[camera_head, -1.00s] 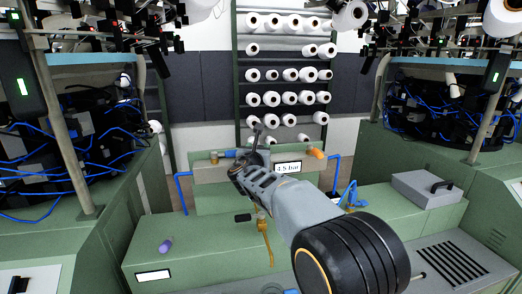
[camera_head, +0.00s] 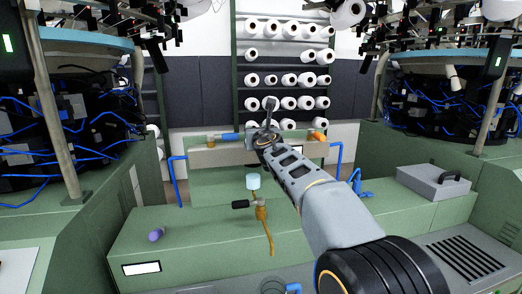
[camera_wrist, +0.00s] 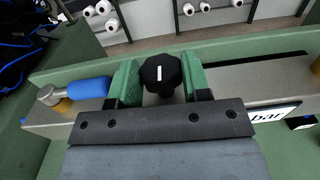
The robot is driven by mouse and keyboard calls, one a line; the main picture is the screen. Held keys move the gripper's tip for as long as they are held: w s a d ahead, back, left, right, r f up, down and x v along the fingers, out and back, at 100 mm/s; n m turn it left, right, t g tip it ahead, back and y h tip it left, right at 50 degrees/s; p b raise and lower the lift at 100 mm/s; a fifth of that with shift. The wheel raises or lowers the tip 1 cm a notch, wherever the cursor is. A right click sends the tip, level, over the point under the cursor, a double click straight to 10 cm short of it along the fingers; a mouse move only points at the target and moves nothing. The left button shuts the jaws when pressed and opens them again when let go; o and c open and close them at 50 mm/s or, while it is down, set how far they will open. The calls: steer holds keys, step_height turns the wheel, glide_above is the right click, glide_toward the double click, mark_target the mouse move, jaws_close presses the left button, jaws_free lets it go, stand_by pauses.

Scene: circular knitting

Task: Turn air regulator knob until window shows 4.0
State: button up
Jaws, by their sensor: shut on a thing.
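The black faceted regulator knob (camera_wrist: 160,73) has a white line that points nearly straight up in the wrist view. My gripper (camera_wrist: 160,82) is shut on it, with a green-lined finger on each side. The gripper is also in the head view (camera_head: 262,138), at the panel on the back of the green bench. The white reading window (camera_wrist: 270,116) is right of the knob. Only "bar" is readable in the wrist view; its number is hidden. In the head view my arm covers most of the window.
A blue fitting (camera_wrist: 88,90) sits left of the knob. On the bench are an orange-brown valve (camera_head: 261,212) with a black handle, a pale cylinder (camera_head: 253,182) and a purple piece (camera_head: 156,234). A grey box (camera_head: 433,187) is at the right. Knitting machines flank both sides.

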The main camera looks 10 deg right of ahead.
steer(key=shift+d+f+n+y+b, duration=0.1)
steer(key=shift+f+n+y+b, duration=0.2)
steer(key=shift+y+b, duration=0.2)
steer(key=shift+d+y+b, duration=0.1)
steer(key=shift+y+b, duration=0.2)
steer(key=shift+b, duration=0.05)
steer(key=shift+r+n+y+b, duration=0.25)
steer(key=shift+n+y+b, duration=0.35)
steer(key=shift+n+y, duration=0.15)
steer(key=o, duration=0.9)
